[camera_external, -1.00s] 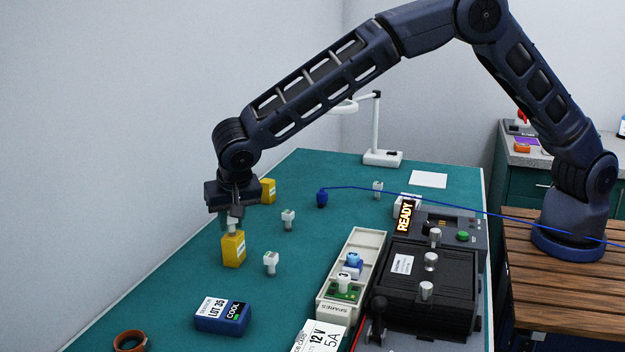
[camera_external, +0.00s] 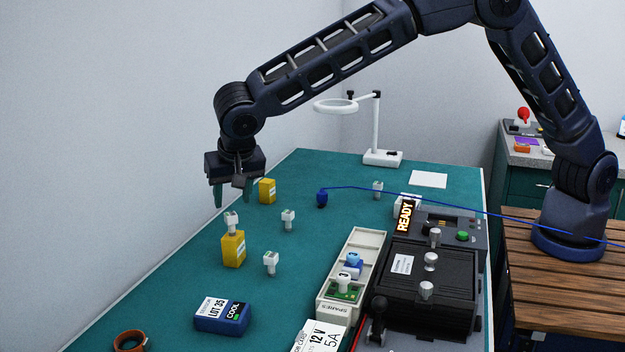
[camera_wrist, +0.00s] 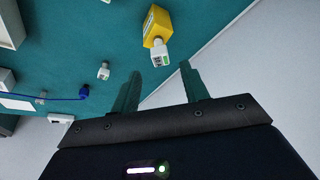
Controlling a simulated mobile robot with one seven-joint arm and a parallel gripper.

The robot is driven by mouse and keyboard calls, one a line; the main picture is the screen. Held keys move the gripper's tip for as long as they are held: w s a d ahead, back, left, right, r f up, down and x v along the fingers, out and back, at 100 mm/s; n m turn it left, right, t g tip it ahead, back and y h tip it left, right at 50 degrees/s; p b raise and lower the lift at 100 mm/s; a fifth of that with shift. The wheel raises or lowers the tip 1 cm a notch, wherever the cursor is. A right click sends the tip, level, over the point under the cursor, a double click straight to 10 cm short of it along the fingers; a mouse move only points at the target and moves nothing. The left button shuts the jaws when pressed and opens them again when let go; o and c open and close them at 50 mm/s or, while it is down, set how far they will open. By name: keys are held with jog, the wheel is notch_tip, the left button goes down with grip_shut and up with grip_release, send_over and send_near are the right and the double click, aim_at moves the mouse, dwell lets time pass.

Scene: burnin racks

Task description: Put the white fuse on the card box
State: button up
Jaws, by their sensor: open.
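A white fuse (camera_external: 232,222) stands upright on top of a small yellow box (camera_external: 234,250) with a white label, at the left of the green bench. I cannot read the label to confirm that this is the card box. In the wrist view, the fuse (camera_wrist: 160,54) sits on the box (camera_wrist: 157,24) just beyond my fingertips. My gripper (camera_external: 233,193) is open and empty above the fuse, apart from it; its spread fingers show in the wrist view (camera_wrist: 160,72). Similar white fuses stand on the bench, one at the middle (camera_external: 288,219) and one nearer (camera_external: 271,262).
Another yellow box (camera_external: 267,191) stands farther back. A blue box (camera_external: 222,317) and a brown ring (camera_external: 130,341) lie in front. A spares tray (camera_external: 372,260) and a black rack (camera_external: 405,280) are at the right. A blue cable (camera_external: 400,193) crosses the bench. A magnifier lamp (camera_external: 376,130) stands behind.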

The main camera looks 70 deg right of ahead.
jog(key=shift+v, duration=2.3)
jog(key=s+d+r+n+y, duration=0.1)
jog(key=s+d+r, duration=0.55)
jog(key=d, duration=0.25)
jog(key=s+d+r+n+y, duration=0.1)
jog(key=s+d+r+n, duration=0.1)
jog(key=s+d+r, duration=0.65)
jog(key=s+d+r+n, duration=0.1)
jog(key=s+d+r, duration=0.2)
jog(key=s+d, duration=0.55)
jog(key=s+d+f+n, duration=0.1)
jog(key=s+d, duration=0.3)
jog(key=s, duration=0.5)
jog(key=s+d+f+n+t, duration=0.1)
jog(key=s+d+n, duration=0.1)
jog(key=s+d, duration=0.3)
jog(key=s+d+f+n+y, duration=0.1)
jog(key=s+d, duration=0.3)
jog(key=s, duration=0.9)
jog(key=shift+s+d+f+n, duration=0.2)
jog(key=shift+s+f+n, duration=0.1)
jog(key=shift+f+n, duration=0.25)
